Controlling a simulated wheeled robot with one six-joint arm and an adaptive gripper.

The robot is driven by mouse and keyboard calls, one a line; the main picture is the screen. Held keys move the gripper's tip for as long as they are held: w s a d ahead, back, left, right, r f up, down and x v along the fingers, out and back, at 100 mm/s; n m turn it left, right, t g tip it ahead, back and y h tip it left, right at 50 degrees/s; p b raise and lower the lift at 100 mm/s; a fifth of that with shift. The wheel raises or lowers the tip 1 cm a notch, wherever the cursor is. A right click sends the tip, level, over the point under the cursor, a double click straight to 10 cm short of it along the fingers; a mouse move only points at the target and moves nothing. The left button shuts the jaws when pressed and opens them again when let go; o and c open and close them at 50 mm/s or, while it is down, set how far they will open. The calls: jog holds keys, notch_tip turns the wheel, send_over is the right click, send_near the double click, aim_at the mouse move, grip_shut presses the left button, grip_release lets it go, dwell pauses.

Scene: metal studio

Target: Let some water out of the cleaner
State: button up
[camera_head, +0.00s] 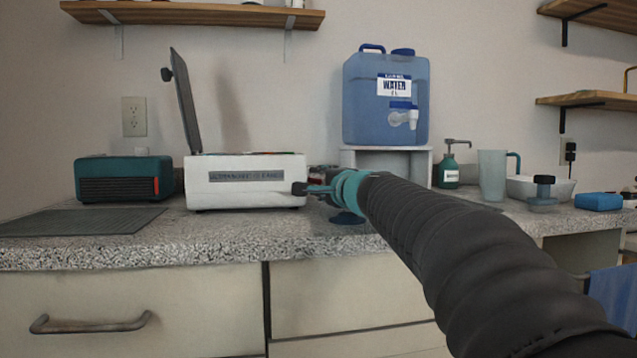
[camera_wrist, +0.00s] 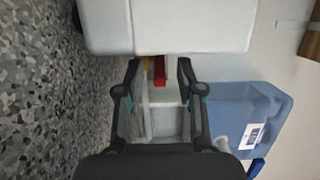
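The cleaner (camera_head: 245,190) is a white box with a dark label plate on its front. Its dark lid (camera_head: 184,100) stands raised. It also fills the top of the wrist view (camera_wrist: 165,25). My gripper (camera_head: 303,189) is at the cleaner's right front corner. In the wrist view my gripper (camera_wrist: 158,66) is open, its two dark fingers apart. A small red part (camera_wrist: 160,70) shows between the fingertips, close by the cleaner's edge. I cannot tell whether it lies between the fingers or beyond them. My arm and gripper partly hide the cleaner's right side in the head view.
A blue water jug (camera_head: 386,105) with a white tap stands on a white stand (camera_head: 425,165) behind my gripper. A teal device (camera_head: 122,180) and dark mat (camera_head: 85,221) are on the left. A soap bottle (camera_head: 449,166) and grey pitcher (camera_head: 492,175) are right. The counter front is mostly clear.

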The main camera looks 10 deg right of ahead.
grip_shut()
jog(key=shift+a, duration=0.15)
jog(key=shift+s+a+m+h, duration=0.1)
jog(key=shift+a+m+h, duration=0.2)
jog(key=shift+m+h, duration=0.5)
jog(key=shift+a+m+t+h+p, duration=0.15)
jog(key=shift+m+h+p, duration=0.3)
jog(key=shift+h, duration=0.35)
jog(key=shift+a+m+t+h+p, duration=0.15)
jog(key=shift+m+h+p, duration=0.3)
jog(key=shift+h, duration=0.35)
jog(key=shift+d, duration=0.1)
